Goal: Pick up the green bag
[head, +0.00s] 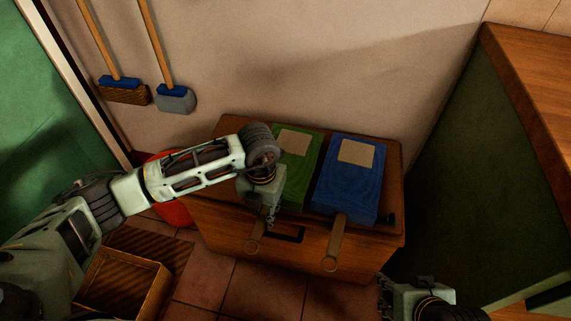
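The green bag (306,157) lies flat on top of a wooden cabinet, with a tan label on its upper part. A blue bag (346,184) with a similar label lies to its right. My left arm reaches in from the left, and its gripper (270,217) points down at the green bag's near left side. The arm and gripper hide part of the bag. I cannot tell whether the fingers touch the bag or how far they are open. My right gripper (384,296) is low at the right, in front of the cabinet and away from both bags; its finger opening is unclear.
The wooden cabinet (225,222) stands against the wall. Two tan scoop-like handles (337,238) stick out over its front edge. A red container (176,213) is partly hidden beside it. A wooden crate (150,290) stands on the tiled floor. A broom (122,90) and mop (175,98) hang left.

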